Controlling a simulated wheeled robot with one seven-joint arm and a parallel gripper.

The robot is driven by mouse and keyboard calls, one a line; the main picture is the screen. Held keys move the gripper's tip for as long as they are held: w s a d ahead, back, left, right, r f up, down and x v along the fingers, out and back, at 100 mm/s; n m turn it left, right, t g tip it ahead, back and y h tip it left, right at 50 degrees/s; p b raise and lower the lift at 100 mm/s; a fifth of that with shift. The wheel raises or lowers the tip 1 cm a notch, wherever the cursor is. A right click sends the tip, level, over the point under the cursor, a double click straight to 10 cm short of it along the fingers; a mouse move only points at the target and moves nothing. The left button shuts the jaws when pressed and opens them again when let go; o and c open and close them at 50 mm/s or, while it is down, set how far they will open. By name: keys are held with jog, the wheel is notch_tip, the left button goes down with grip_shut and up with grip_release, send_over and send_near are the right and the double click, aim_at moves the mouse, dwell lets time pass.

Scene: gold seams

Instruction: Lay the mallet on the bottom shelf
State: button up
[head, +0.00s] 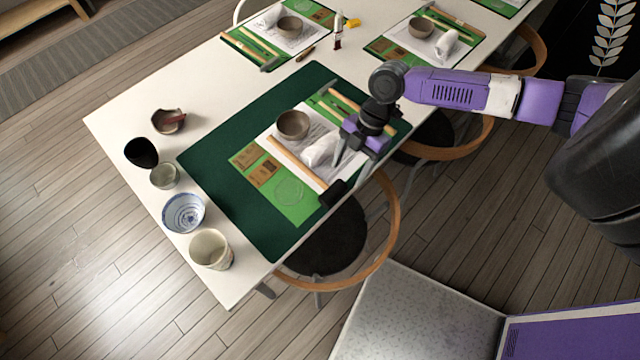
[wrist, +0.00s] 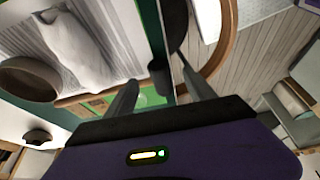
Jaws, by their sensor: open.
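The mallet (head: 298,162) lies on the near place setting, its pale wooden handle running along the white sheet and its black head at the table's right edge. The black head also shows in the wrist view (wrist: 159,75), beyond and between my fingers. My gripper (head: 351,165) is open and empty, close to the table edge, above and beside the mallet's head. It also shows in the wrist view (wrist: 163,92). I cannot tell whether a finger touches the mallet. A low wooden unit (head: 38,14) stands at the far upper left; I cannot tell whether it holds the bottom shelf.
A rolled white cloth (head: 321,150) and a brown bowl (head: 293,125) lie beside the mallet on the dark green mat (head: 215,150). Several cups and bowls line the table's left end. A chair (head: 335,240) stands under the near edge. The floor at left is clear.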

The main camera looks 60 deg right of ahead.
aim_at(343, 182)
jog(key=x, duration=0.2)
jog(key=p+x, duration=0.1)
jog(key=x, duration=0.2)
jog(key=shift+d+f, duration=0.3)
jog(key=shift+f, duration=0.15)
grip_shut()
